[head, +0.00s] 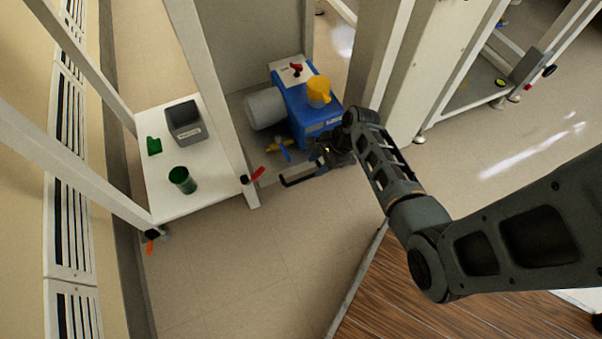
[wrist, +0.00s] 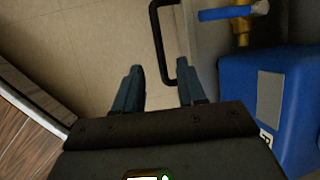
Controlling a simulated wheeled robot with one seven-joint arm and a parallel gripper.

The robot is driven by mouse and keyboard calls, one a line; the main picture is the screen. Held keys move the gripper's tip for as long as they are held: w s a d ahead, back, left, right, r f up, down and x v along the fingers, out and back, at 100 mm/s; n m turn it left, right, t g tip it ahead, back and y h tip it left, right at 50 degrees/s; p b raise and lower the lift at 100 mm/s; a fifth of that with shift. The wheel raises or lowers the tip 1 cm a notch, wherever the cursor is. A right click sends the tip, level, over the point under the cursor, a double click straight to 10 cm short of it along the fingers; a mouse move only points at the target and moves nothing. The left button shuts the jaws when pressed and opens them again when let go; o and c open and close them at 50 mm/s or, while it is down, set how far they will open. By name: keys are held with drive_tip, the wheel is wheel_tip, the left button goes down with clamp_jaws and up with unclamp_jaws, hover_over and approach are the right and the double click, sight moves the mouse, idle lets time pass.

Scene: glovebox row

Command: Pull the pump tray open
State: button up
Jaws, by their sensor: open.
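The pump tray (head: 243,118) is a grey shelf low between white frame posts, with a blue pump (head: 298,112) on it. The pump also shows at the right in the wrist view (wrist: 292,95). A black bar handle (head: 298,181) sticks out from the tray's front edge. In the wrist view the handle (wrist: 158,45) runs down to near the right fingertip. My gripper (wrist: 158,72) is open, with the handle's lower end between its fingers or just beyond them; I cannot tell if they touch. In the head view my wrist hides part of the tray front.
A brass valve with a blue lever (wrist: 228,13) stands close to the handle. A white shelf (head: 213,204) at left holds a grey bin (head: 184,122) and a green cup (head: 182,180). White posts flank the tray. The floor (head: 270,260) before the tray is clear.

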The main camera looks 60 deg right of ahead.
sight(305, 178)
drive_tip(key=b+x, duration=0.3)
drive_tip(key=x, duration=0.4)
drive_tip(key=shift+a+f+b, duration=0.1)
drive_tip(key=shift+f+b, duration=0.1)
drive_tip(key=shift+b, duration=0.15)
drive_tip(key=shift+c, duration=0.2)
clamp_jaws()
